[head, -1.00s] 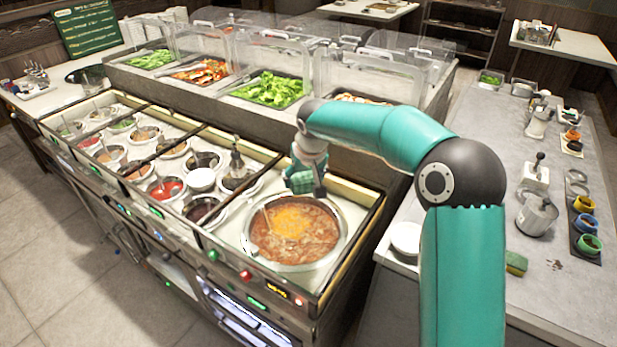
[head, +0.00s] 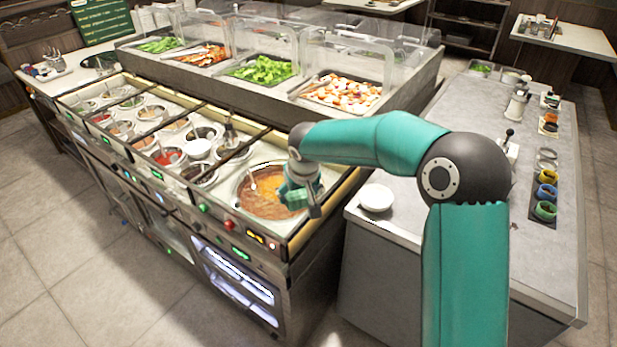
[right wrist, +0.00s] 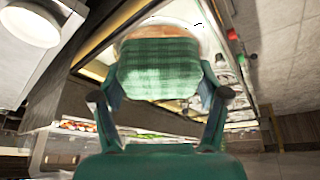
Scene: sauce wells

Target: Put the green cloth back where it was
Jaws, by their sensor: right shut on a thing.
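My right gripper (right wrist: 160,115) is shut on the green cloth (right wrist: 160,68), a checked, folded pad held between its two fingers in the right wrist view. In the head view the gripper (head: 303,197) hangs over the right part of the large soup pot (head: 262,205), partly covering it. The cloth is hard to tell apart from the teal gripper there. The pot's rim also shows behind the cloth in the right wrist view. I cannot tell the height of the cloth above the pot. My left gripper is not in view.
The sauce counter has several small wells (head: 166,157) left of the pot. Clear food guards (head: 330,60) stand behind. A white plate stack (head: 376,198) sits on the grey right counter (head: 480,110), which carries coloured cups (head: 545,211). Floor is free at lower left.

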